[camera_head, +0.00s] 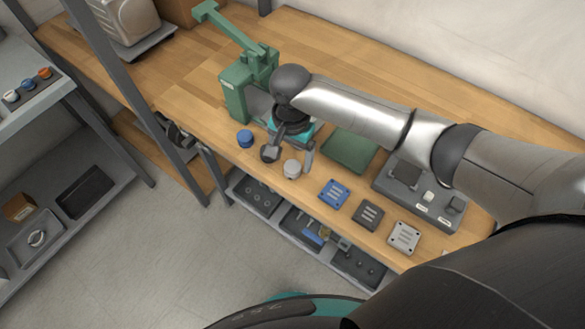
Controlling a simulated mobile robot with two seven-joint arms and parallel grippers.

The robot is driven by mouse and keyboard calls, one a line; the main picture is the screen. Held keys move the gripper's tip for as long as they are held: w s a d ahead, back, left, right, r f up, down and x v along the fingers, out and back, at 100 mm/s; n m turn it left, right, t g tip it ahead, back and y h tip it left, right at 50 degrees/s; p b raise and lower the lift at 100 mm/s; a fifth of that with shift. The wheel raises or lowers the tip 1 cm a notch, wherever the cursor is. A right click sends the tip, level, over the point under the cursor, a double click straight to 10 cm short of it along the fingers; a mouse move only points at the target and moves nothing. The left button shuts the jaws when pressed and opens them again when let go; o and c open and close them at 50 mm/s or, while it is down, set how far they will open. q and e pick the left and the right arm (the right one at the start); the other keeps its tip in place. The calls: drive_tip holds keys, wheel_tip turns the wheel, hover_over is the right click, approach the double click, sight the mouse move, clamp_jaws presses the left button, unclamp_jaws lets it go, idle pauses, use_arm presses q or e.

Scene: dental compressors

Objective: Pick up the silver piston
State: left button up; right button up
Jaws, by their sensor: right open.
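The silver piston (292,169) is a small pale round piece near the front edge of the wooden bench (180,80). My right gripper (294,153) is open just behind and above it. One finger shows to the right of the piston; the other is to its left, overlapping a dark round piece in the picture. I cannot tell whether either finger touches the silver piston or how high the fingers are above the bench. My left gripper is not in view.
A dark piston (268,154) and a blue piston (245,138) stand left of the silver one. Blue (334,193), dark (368,214) and silver (404,237) square blocks lie to the right. A green press (236,92), green mat (350,149) and grey tray (391,196) are close by.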

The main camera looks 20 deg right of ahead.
sight(292, 166)
wheel_tip(292, 166, down, 4)
drive_tip(key=shift+w+d+f+b, duration=0.1)
drive_tip(key=shift+w+d+b, duration=0.05)
drive_tip(key=shift+b, duration=0.25)
drive_tip(key=shift+c, duration=0.3)
clamp_jaws()
